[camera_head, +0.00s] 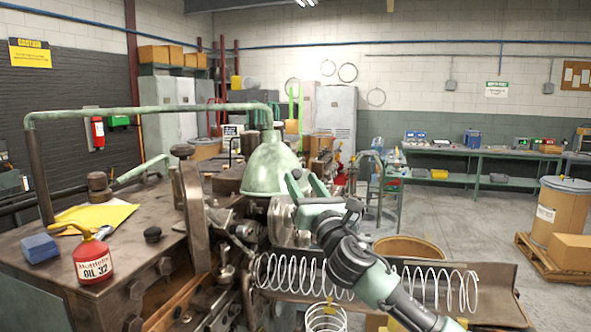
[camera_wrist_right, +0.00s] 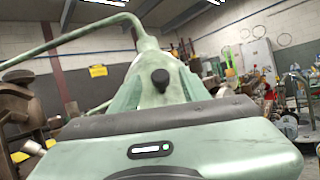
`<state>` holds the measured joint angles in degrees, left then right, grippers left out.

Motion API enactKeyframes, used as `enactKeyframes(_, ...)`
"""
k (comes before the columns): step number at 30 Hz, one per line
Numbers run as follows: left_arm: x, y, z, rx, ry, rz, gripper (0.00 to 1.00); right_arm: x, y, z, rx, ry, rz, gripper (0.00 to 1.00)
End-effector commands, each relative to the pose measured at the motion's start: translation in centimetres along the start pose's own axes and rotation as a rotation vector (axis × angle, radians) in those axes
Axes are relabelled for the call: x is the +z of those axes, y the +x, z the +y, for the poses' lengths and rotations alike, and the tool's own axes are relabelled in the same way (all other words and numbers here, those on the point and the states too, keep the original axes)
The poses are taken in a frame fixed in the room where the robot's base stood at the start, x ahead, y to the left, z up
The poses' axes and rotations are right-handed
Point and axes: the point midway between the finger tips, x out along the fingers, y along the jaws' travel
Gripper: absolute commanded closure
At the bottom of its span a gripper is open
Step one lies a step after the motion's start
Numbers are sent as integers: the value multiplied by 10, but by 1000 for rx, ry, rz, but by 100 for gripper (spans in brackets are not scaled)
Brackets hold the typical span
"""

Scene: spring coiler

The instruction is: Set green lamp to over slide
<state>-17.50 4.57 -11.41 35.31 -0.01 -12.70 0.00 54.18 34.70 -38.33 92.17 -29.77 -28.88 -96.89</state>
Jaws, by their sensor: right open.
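The green lamp (camera_head: 272,168) has a bell-shaped shade hanging from a long bent green pipe arm (camera_head: 150,109) above the machine. In the right wrist view the lamp shade (camera_wrist_right: 150,92) fills the middle, with a black knob on its front. My right gripper (camera_head: 306,184) is open, just right of the shade's lower rim. Whether it touches the shade cannot be told. I cannot single out the slide among the machine parts (camera_head: 228,228) below and left of the lamp. My left gripper is not in view.
A red oil can (camera_head: 92,260), blue block (camera_head: 40,248) and yellow paper (camera_head: 95,216) lie on the machine top at left. Coiled springs (camera_head: 290,272) lie in a trough below my right arm.

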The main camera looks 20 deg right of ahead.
Motion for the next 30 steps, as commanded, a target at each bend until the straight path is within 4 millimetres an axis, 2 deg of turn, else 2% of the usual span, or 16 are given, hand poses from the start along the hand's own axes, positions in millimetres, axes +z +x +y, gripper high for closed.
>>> enactKeyframes(2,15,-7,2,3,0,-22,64,2,14,1,-1,2,1,54)
enactKeyframes(5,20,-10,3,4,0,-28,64,2,26,1,-1,2,0,54)
enactKeyframes(8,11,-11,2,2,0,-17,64,0,34,0,0,2,1,54)
enactKeyframes(14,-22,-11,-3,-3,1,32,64,0,39,0,0,1,1,54)
enactKeyframes(19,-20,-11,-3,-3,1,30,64,-1,38,0,0,1,1,54)
enactKeyframes(24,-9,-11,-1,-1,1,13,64,-1,38,0,0,1,1,100)
enactKeyframes(30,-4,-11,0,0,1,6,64,-1,38,0,0,1,1,100)
